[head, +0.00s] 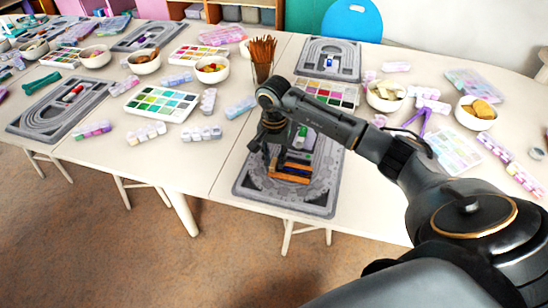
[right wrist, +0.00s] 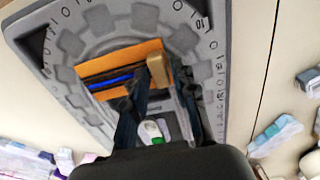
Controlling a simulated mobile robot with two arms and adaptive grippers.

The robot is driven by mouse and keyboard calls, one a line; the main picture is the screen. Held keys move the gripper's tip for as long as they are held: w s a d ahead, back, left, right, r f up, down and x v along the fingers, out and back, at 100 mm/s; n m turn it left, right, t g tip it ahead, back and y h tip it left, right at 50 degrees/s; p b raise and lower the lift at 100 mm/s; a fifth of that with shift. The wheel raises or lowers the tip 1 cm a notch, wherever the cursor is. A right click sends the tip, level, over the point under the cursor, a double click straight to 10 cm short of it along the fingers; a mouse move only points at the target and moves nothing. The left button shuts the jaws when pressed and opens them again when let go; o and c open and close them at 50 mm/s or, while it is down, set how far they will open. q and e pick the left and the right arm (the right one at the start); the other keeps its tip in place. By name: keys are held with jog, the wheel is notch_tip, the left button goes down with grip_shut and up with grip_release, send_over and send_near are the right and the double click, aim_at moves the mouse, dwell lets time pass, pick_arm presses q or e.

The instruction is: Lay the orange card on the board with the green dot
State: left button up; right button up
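The orange card (head: 291,167), with a dark blue band across it, is on or just over the near grey board (head: 325,205). It also shows in the right wrist view (right wrist: 98,66), with a tan block (right wrist: 158,70) at its one end. The board carries a white marker with a green dot (right wrist: 152,129), seen between my fingers. My right gripper (head: 275,158) points down at the card, its fingertips close to either side of the tan block; whether they press on it is unclear. My arm hides part of the board. My left gripper is out of view.
Other grey boards lie at the left, with a red piece (head: 76,90), and at the back, with a blue piece (head: 330,61). A pencil cup (head: 262,70) stands behind my gripper. Paint palettes, bowls and bead boxes crowd the tables. The board is near the front edge.

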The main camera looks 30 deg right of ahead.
jog(key=shift+r, duration=0.1)
jog(key=shift+r, duration=0.2)
notch_tip(320, 180, up, 12)
jog(key=shift+f+b, duration=0.15)
jog(key=shift+b, duration=0.35)
dwell(0.3)
